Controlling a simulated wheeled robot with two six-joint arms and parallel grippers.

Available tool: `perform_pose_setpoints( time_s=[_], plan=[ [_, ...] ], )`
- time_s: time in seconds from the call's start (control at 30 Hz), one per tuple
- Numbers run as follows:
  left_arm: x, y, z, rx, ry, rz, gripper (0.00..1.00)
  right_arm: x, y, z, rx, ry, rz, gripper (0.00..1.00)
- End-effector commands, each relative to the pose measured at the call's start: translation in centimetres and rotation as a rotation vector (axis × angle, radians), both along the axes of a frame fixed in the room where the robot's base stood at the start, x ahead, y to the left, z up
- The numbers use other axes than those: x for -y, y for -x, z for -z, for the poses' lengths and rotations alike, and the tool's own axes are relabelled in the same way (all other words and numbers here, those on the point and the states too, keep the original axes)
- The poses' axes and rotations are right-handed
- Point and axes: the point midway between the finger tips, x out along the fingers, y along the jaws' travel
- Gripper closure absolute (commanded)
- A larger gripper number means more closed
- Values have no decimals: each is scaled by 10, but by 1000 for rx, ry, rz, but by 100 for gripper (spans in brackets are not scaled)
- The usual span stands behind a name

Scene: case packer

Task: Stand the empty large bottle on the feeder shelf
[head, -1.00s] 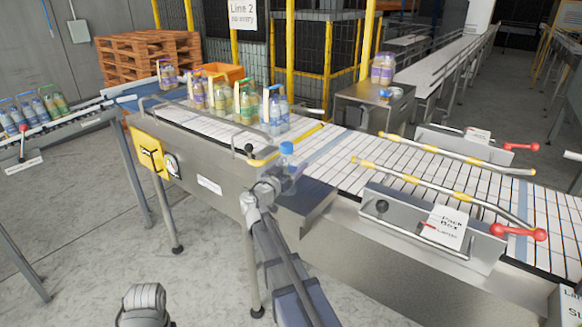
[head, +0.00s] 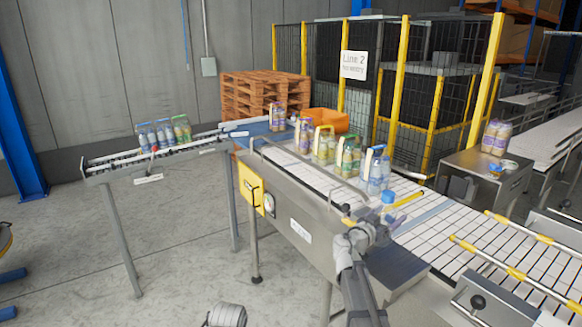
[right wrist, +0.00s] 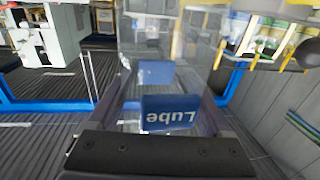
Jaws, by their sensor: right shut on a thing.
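The large bottle is clear and looks empty, with a blue cap (head: 388,197). My right gripper (head: 376,226) is shut on it and holds it above the near edge of the conveyor. In the right wrist view the clear bottle (right wrist: 165,45) fills the middle between the fingers, with a blue "Lube" label that reads upside down. A sloped roller rack (head: 148,179) on legs stands at the left and holds several bottles; it may be the feeder shelf, but I cannot tell.
The white slatted conveyor (head: 445,232) runs to the right, with several bottle packs along its far part. A yellow-railed guide (head: 515,268) sits over it. A steel table (head: 495,172) with bottles stands at the right. The floor between rack and conveyor is clear.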

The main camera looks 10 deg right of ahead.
Motion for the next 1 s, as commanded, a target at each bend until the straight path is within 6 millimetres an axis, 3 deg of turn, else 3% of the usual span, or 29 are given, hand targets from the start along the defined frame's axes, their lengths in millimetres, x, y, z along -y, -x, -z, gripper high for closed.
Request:
perform_pose_setpoints(
  time_s=[0.03,0.23,0.7,1.0],
  plan=[
    [0,0,16,0,0,1,0,0,0,16,0,0,0,71],
    [0,0,46,0,-1,3,0,0,0,46,0,0,0,71],
    [0,0,47,0,-1,3,0,0,0,48,0,0,0,71],
    [0,0,48,0,-1,3,34,0,0,48,0,0,0,71]
  ],
)
